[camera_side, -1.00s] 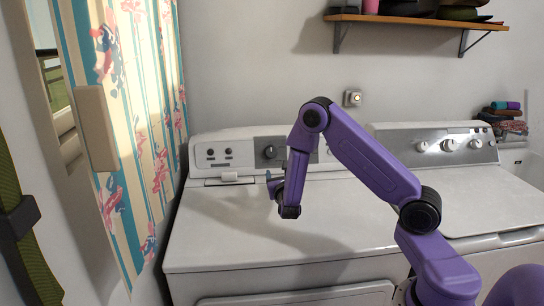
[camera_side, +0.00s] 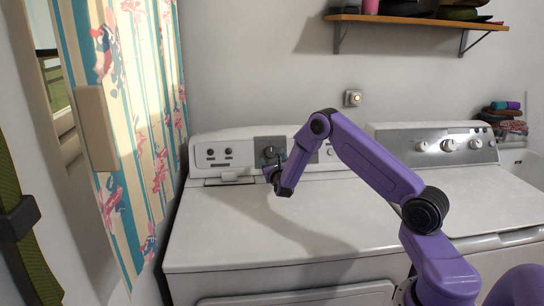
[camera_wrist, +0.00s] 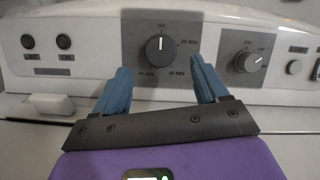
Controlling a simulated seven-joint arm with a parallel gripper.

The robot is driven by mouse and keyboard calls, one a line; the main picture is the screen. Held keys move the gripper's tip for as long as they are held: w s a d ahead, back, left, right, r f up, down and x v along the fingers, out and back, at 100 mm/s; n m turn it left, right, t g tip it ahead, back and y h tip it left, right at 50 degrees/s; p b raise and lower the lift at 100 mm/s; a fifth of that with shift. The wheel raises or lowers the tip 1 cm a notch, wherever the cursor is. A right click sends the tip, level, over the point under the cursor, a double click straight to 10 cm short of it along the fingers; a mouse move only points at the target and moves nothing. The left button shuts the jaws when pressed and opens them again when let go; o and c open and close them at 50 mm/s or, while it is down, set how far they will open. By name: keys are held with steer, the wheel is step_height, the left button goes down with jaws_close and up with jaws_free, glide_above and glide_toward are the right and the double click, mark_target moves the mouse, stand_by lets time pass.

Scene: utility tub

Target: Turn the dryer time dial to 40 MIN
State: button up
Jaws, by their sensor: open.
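The dryer time dial (camera_wrist: 157,48) is a dark round knob on a grey panel in the wrist view. Its white pointer mark points up, at the top label, which looks like OFF. The label at right reads 20 MIN, and the one at lower right appears to be 40 MIN; the lower-left label is too small to read surely. My gripper (camera_wrist: 160,68) is open, its blue fingers to the left and right below the dial, with nothing between them. In the side view my gripper (camera_side: 272,172) is close to the panel, just below the dial (camera_side: 270,152).
A second knob (camera_wrist: 247,61) sits on a grey plate to the right. Two round buttons (camera_wrist: 63,41) are at left, above a white block (camera_wrist: 51,104). The dryer top (camera_side: 240,220) is clear. Another machine (camera_side: 450,145) stands at right; a shelf (camera_side: 415,19) hangs above.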

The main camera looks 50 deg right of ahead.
mark_target(271, 152)
steer(key=shift+x, duration=2.7)
steer(key=c, duration=1)
steer(key=shift+c, duration=0.2)
